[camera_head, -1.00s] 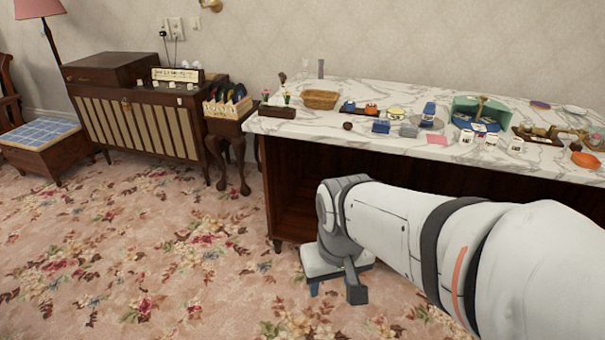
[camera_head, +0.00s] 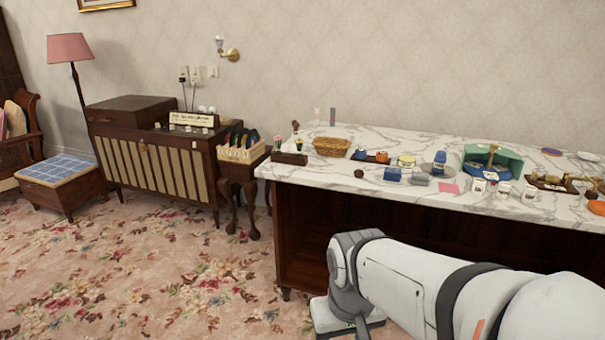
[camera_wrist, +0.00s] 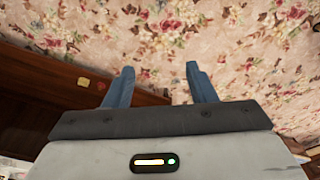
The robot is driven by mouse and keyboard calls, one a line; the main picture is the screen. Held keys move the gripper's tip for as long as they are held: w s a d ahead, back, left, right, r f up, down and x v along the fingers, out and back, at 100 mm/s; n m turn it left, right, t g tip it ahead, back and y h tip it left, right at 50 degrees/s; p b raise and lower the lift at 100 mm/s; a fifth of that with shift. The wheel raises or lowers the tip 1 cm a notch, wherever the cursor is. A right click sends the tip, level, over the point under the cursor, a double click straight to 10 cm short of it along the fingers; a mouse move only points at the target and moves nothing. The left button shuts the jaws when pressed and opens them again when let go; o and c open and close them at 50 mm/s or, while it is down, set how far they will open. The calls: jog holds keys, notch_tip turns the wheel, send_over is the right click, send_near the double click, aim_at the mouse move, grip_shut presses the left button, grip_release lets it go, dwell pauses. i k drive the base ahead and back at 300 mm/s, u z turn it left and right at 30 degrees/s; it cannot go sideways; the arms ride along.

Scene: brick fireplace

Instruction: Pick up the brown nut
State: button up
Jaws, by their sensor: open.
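The brown nut (camera_head: 359,173) is a small dark round thing near the front edge of the marble-topped counter (camera_head: 320,178), in front of the wicker basket. My gripper shows in the wrist view (camera_wrist: 160,85) with its two blue fingers apart and nothing between them. Behind the fingers are the floral carpet and the dark wood of the counter. In the head view my arm reaches low in front of the counter, below the nut and apart from it. The fingertips are hidden there.
A wicker basket (camera_head: 331,146) and a flower planter (camera_head: 289,158) stand by the nut. Blue packets (camera_head: 392,174), white cups (camera_head: 478,186) and a green box (camera_head: 507,160) crowd the counter to the right. A side table (camera_head: 238,172) stands left.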

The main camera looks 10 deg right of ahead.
aim_at(358, 173)
jog(key=z, duration=0.6)
jog(key=i, duration=1.4)
jog(key=u, duration=0.7)
